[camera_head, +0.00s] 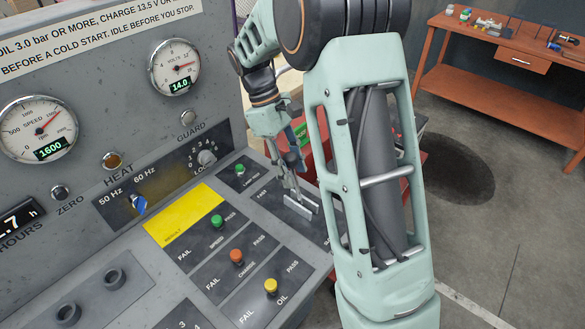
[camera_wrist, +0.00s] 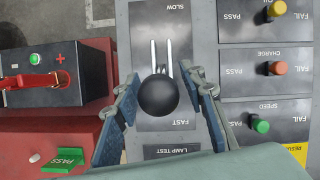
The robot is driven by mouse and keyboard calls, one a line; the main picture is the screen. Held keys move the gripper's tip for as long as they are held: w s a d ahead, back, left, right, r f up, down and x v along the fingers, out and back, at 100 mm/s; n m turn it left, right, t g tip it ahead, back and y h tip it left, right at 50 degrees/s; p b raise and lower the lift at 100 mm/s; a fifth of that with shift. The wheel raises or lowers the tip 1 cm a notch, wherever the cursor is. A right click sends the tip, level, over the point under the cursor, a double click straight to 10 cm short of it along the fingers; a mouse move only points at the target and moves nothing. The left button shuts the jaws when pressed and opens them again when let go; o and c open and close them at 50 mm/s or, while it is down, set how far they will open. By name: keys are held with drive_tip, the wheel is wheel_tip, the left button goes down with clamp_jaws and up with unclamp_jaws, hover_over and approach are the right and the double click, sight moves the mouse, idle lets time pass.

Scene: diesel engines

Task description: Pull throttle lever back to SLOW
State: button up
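The throttle lever's round black knob (camera_wrist: 158,96) is seen from above in the wrist view, near the FAST end of its plate (camera_wrist: 143,38). The SLOW label is at the top of that plate, and two pale slot rails run between. My gripper (camera_wrist: 159,78) is open, with one blue-grey finger on each side of the knob and a visible gap on both sides. Whether the fingers are low enough to be level with the knob is hard to tell. In the head view my gripper (camera_head: 290,178) points down over the throttle slot (camera_head: 300,205); the knob is hidden there.
FAIL/PASS panels with a green SPEED knob (camera_head: 216,221), orange CHARGE knob (camera_head: 237,256) and yellow OIL knob (camera_head: 271,286) lie beside the throttle. The speed gauge (camera_head: 38,128) reads 1600. A black-topped battery (camera_wrist: 60,75) and red cabinet stand on the other side.

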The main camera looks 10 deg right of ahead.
clamp_jaws()
